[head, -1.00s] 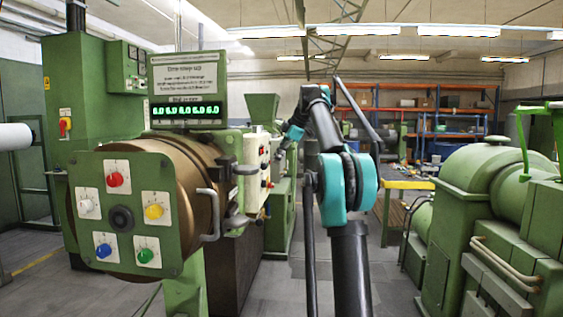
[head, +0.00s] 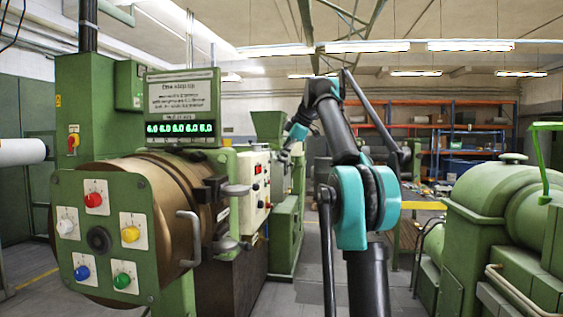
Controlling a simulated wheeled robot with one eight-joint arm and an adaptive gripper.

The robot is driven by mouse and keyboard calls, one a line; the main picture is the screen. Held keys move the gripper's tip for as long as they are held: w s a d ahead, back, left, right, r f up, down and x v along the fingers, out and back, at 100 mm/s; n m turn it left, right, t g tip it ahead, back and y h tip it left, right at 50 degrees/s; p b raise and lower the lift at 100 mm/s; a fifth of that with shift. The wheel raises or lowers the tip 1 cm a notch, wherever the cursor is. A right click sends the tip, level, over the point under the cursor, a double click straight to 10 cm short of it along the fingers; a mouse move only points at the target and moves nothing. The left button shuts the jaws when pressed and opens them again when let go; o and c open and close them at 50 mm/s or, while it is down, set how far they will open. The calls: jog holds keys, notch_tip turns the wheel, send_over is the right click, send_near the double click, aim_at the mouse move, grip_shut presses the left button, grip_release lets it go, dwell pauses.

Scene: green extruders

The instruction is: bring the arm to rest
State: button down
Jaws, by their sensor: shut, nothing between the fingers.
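My arm rises from the bottom of the head view, bends at a teal joint, leans up and left along a black link, then folds down at the top. My gripper (head: 284,158) hangs at the end of that fold, small and dark, in front of the pale machine box and the green machine behind. It is shut and empty. Its fingertips are too small to make out clearly.
A green extruder with a round-knobbed control panel (head: 103,235) and a lit green display (head: 180,129) stands close on the left. Another green machine (head: 480,215) stands on the right. Orange shelves (head: 440,125) are at the back. Grey floor (head: 312,262) shows between the machines.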

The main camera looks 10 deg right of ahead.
jog(key=shift+f, duration=0.1)
jog(key=s+d+f+m+h, duration=0.1)
jog(key=s+f+m, duration=0.4)
jog(key=f, duration=0.8)
jog(key=s+d+f+m+h, duration=0.15)
jog(key=s+f+m, duration=0.3)
jog(key=f, duration=0.75)
jog(key=s+d+f+m+h, duration=0.2)
jog(key=s+f+m, duration=0.7)
jog(key=s+f, duration=2)
jog(key=shift+s+d+f+h, duration=0.35)
jog(key=shift+s+d+f, duration=0.05)
jog(key=shift+s+d, duration=0.05)
